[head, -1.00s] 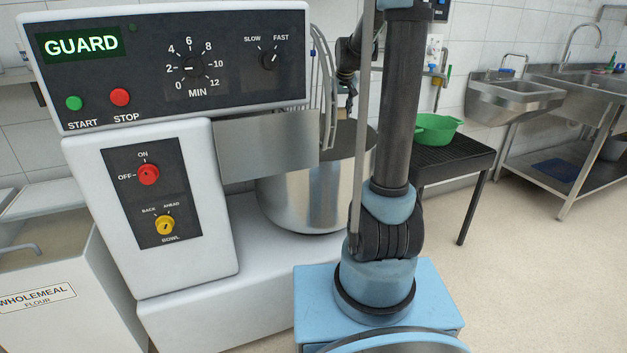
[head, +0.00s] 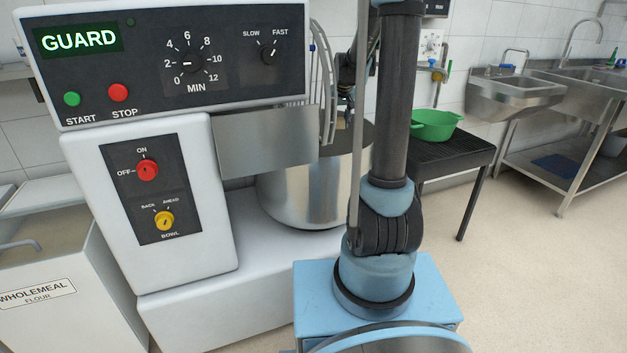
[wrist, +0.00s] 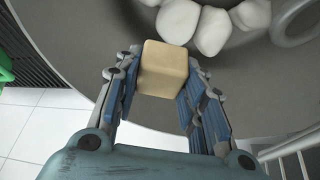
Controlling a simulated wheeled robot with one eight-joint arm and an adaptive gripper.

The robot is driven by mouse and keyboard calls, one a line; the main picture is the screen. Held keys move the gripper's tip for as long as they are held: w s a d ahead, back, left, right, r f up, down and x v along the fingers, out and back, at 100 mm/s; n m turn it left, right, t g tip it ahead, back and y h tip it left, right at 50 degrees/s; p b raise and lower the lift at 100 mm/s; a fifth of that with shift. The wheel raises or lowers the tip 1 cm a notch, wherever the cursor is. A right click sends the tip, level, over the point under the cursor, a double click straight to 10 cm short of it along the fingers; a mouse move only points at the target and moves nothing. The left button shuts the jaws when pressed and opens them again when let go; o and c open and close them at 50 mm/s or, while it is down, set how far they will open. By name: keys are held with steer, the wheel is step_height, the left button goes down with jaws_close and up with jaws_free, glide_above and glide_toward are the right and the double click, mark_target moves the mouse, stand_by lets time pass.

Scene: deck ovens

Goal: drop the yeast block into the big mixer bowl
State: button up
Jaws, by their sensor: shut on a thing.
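The yeast block (wrist: 163,68) is a pale tan cube. In the wrist view my gripper (wrist: 163,75) is shut on it, with blue-padded fingers on its left and right sides. The block is over the inside of the big mixer bowl (wrist: 235,95), whose grey interior fills much of that view. Its height above the bottom is hard to tell. In the head view the steel bowl (head: 305,192) stands at the mixer, partly hidden by my arm. My gripper and the block cannot be made out there, behind the guard and my arm.
White rounded lumps (wrist: 200,22) and a grey curved metal part (wrist: 298,20) are inside the bowl. The wire guard (head: 324,85) rises beside the bowl; the panel reads GUARD. A green basin (head: 436,124) sits on a black stand (head: 450,152) at right. Floor at right is clear.

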steer(key=o, duration=1.2)
steer(key=shift+c, duration=0.2)
steer(key=shift+r, duration=0.1)
steer(key=v, duration=1.1)
steer(key=shift+s+r, duration=0.2)
steer(key=shift+r, duration=0.1)
